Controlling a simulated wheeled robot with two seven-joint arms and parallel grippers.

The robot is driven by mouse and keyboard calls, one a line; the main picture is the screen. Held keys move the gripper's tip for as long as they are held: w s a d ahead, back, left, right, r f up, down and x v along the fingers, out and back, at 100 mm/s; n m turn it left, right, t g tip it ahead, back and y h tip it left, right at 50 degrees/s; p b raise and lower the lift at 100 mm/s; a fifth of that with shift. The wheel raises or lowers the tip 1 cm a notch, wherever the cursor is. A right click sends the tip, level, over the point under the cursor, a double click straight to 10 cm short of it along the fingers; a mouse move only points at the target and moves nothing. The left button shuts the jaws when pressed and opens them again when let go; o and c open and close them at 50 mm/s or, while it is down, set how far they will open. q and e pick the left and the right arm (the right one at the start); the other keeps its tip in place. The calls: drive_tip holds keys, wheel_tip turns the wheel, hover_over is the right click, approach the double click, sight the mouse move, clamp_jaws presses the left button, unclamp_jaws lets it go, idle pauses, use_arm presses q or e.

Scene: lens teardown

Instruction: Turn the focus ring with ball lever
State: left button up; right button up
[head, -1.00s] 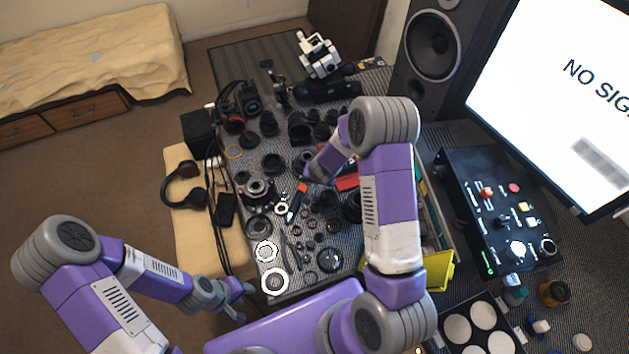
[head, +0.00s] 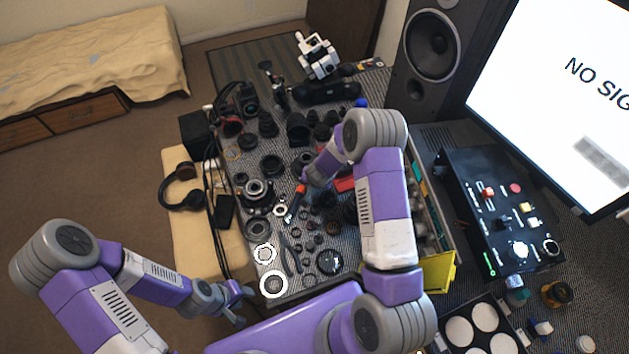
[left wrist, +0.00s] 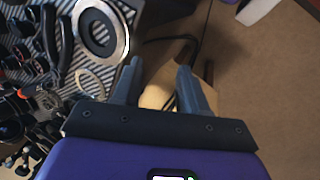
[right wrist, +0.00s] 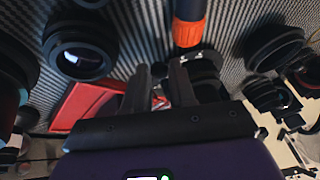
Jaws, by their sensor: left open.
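I cannot pick out for certain which part is the focus ring with the ball lever. Several black lens rings and barrels lie on the striped table mat, such as this barrel (head: 272,165) and a ring in the right wrist view (right wrist: 80,45). A blue ball (head: 361,102) shows just behind my right arm; what it belongs to is hidden. My right gripper (right wrist: 159,68) is low over the parts, its fingers apart, with no held object clear between them. My left gripper (head: 240,298) is open and empty beside the table's near left corner; the left wrist view (left wrist: 160,66) shows this too.
An orange-tipped tool (head: 300,189) lies close to my right gripper. A red item (right wrist: 88,103) lies beside its fingers. White-rimmed rings (head: 274,284) lie at the near left edge. A yellow bin (head: 438,273), control box (head: 500,210) and speaker (head: 432,45) stand on the right.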

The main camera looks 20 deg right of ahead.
clamp_jaws()
drive_tip(key=shift+a+r+p, duration=0.1)
drive_tip(key=shift+a+p, duration=0.1)
drive_tip(key=shift+p, duration=0.15)
drive_tip(key=shift+a+m+h+p, duration=0.3)
drive_tip(key=shift+m+p, duration=0.15)
drive_tip(key=shift+m, duration=0.25)
drive_tip(key=o, duration=0.8)
unclamp_jaws()
drive_tip(key=shift+w, duration=0.1)
drive_tip(key=shift+c, duration=0.2)
